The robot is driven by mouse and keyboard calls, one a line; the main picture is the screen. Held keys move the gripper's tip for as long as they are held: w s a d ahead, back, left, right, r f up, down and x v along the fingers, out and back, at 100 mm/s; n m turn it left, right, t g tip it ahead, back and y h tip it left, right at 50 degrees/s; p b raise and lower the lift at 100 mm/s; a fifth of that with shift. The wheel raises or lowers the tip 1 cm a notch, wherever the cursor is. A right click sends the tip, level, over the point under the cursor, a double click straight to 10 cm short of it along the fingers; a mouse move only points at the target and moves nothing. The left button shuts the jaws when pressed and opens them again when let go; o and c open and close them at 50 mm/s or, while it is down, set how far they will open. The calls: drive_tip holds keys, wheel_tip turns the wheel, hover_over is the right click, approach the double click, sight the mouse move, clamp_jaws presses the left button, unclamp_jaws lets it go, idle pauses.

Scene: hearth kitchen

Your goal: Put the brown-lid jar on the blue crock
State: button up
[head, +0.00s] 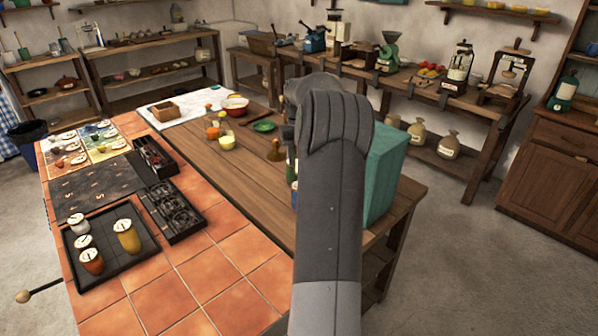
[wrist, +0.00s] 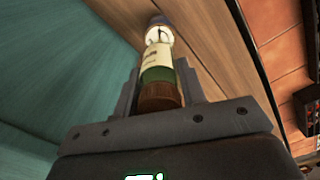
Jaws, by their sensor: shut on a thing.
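In the wrist view, my gripper (wrist: 160,82) is shut on the brown-lid jar. The jar (wrist: 156,64) shows a brown lid nearest the camera, a green band and a cream label. A round white top with a dark mark and a bluish rim, seemingly the blue crock (wrist: 158,20), lies just beyond the jar's far end. I cannot tell whether the two touch. In the head view, my arm hides the gripper and most of what it holds.
A tall teal block (head: 388,172) stands close beside my gripper, on the wooden table (head: 240,180). A green dish (head: 264,126) and small jars (head: 226,142) stand farther back. A dark tray (head: 108,268) with several lidded crocks is at the left.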

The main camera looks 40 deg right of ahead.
drive_tip(key=shift+f, duration=2.3)
drive_tip(key=shift+f, duration=0.15)
drive_tip(key=o, duration=1)
